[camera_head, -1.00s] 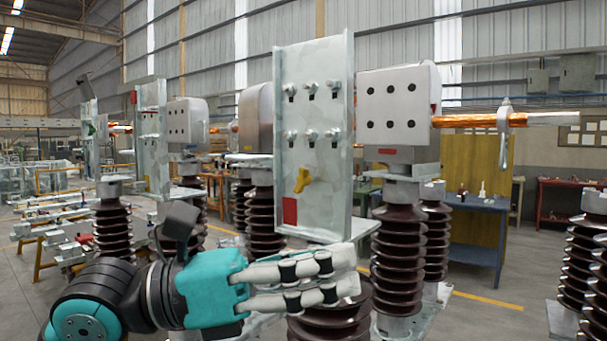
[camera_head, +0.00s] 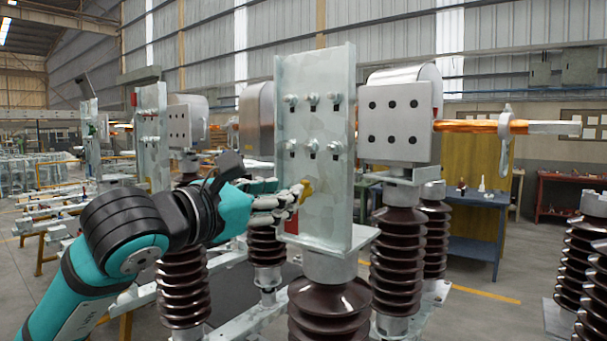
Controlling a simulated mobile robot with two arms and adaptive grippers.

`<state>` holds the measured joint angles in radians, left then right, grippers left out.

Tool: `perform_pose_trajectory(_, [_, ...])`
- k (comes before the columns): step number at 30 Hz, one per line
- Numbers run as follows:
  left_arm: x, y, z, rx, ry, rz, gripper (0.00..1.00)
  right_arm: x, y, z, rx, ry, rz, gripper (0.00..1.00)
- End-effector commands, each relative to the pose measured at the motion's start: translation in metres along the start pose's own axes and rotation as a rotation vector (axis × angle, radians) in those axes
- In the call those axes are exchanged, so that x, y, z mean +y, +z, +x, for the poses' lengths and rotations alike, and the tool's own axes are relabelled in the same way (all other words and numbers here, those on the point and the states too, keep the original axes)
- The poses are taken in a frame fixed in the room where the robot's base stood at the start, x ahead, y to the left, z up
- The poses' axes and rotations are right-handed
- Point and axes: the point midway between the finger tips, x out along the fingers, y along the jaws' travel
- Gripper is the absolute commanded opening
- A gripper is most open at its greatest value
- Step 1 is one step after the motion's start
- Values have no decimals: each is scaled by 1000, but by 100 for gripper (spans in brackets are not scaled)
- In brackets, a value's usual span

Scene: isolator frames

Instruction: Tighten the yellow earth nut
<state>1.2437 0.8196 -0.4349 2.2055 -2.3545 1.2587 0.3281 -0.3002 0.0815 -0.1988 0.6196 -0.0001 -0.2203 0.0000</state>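The yellow earth nut (camera_head: 307,188) sits low on the face of the upright galvanised plate (camera_head: 318,165), below two rows of bolts. My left gripper (camera_head: 296,194) comes in from the left with its fingertips at the nut's left side. The fingers cover part of the nut. I cannot tell whether the fingers touch the nut or are closed on it. A red patch (camera_head: 291,222) on the plate shows below the fingers, partly hidden. My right gripper is not in view.
Brown ribbed insulators (camera_head: 330,310) stand under the plate and to its right (camera_head: 398,265). A grey box with black holes (camera_head: 395,122) and a copper rod (camera_head: 470,126) are at the right. A blue table (camera_head: 474,245) stands behind. Open floor shows at the lower right.

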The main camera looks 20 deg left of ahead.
Motion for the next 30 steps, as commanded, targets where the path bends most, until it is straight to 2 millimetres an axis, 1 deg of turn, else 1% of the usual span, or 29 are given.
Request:
perform_pose_trajectory(1, [0, 4, 12, 3, -4, -2, 34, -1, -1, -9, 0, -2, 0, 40])
perform_pose_trajectory(3, [1, 4, 26, 2, -3, -2, 34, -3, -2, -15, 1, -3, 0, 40])
perform_pose_trajectory(6, [0, 3, 43, 2, -2, 0, 34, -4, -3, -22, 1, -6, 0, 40])
perform_pose_trajectory(9, [0, 2, 56, 1, -2, -1, 34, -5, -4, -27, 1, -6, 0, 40])
perform_pose_trajectory(12, [0, 2, 64, 0, -2, 0, 34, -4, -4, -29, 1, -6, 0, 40])
perform_pose_trajectory(15, [0, 0, 68, 0, 0, 1, 34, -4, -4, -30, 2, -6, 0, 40])
perform_pose_trajectory(23, [0, 0, 69, 0, 0, 1, 34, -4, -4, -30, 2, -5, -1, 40])
perform_pose_trajectory(30, [0, 0, 68, -1, -1, 1, 2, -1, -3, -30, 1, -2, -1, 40])
